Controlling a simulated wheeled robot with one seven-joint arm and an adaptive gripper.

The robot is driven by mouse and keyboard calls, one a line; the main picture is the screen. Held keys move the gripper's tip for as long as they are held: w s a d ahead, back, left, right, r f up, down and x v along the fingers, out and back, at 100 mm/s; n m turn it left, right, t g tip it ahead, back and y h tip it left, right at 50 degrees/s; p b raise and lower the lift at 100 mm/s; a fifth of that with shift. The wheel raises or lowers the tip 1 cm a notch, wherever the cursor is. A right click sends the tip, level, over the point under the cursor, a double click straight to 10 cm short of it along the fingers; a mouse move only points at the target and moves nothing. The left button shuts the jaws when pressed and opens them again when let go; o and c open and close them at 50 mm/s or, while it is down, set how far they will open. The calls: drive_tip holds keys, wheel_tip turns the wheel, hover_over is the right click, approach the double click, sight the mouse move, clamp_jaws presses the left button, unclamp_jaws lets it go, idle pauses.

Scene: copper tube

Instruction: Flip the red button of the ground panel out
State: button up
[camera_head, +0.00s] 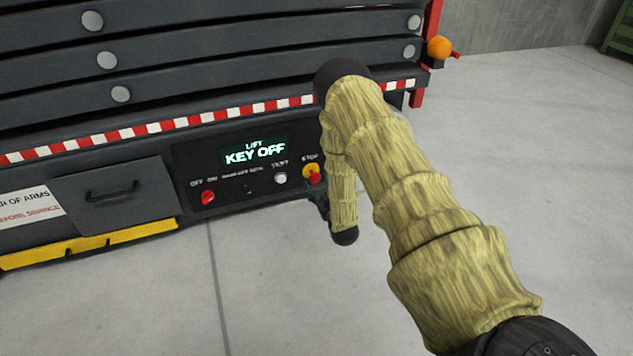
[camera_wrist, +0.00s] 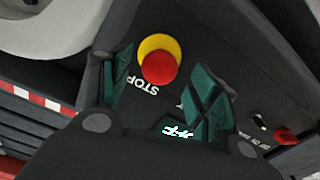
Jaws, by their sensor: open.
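The red stop button (camera_head: 314,177) sits on a yellow base at the right end of the dark ground panel (camera_head: 225,180), below the word STOP. In the wrist view the round red button (camera_wrist: 159,68) shows in front of its yellow disc, upper middle. My gripper (camera_wrist: 163,76) is open, with one green-padded finger to each side of the button; I see no finger touching it. In the head view only a small dark part of my gripper (camera_head: 319,198) shows by the button, the rest hidden behind my sleeved arm.
The panel display (camera_head: 255,152) reads LIFT KEY OFF. A red OFF/ON switch (camera_head: 208,197) is at its left and a white TEST button (camera_head: 281,178) left of the stop button. A drawer-like box (camera_head: 113,195) is further left. The floor (camera_head: 290,300) in front is clear.

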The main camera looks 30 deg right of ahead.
drive_tip(key=v, duration=0.9)
drive_tip(key=shift+a, duration=0.15)
drive_tip(key=s+a+f+g+y+p, duration=0.25)
drive_tip(key=s+a+f+g, duration=0.2)
drive_tip(key=s+a, duration=0.4)
drive_tip(key=s+a+f+g+y+p, duration=0.1)
drive_tip(key=s+a+f+g+p, duration=0.3)
drive_tip(key=s+a, duration=0.45)
drive_tip(key=s+a+r+g+p, duration=0.15)
drive_tip(key=s+a+g, duration=0.3)
drive_tip(key=s, duration=0.65)
drive_tip(key=s+a+r+g+p, duration=0.1)
drive_tip(key=s+a+r+g, duration=0.3)
drive_tip(key=s, duration=0.8)
wheel_tip(320, 180, up, 36)
drive_tip(key=p, duration=3.7)
drive_tip(key=shift+w+d+m+g, duration=0.25)
drive_tip(key=shift+w+m+g, duration=0.05)
drive_tip(key=shift+w, duration=0.1)
drive_tip(key=shift+r+y, duration=0.1)
drive_tip(key=shift+y, duration=0.15)
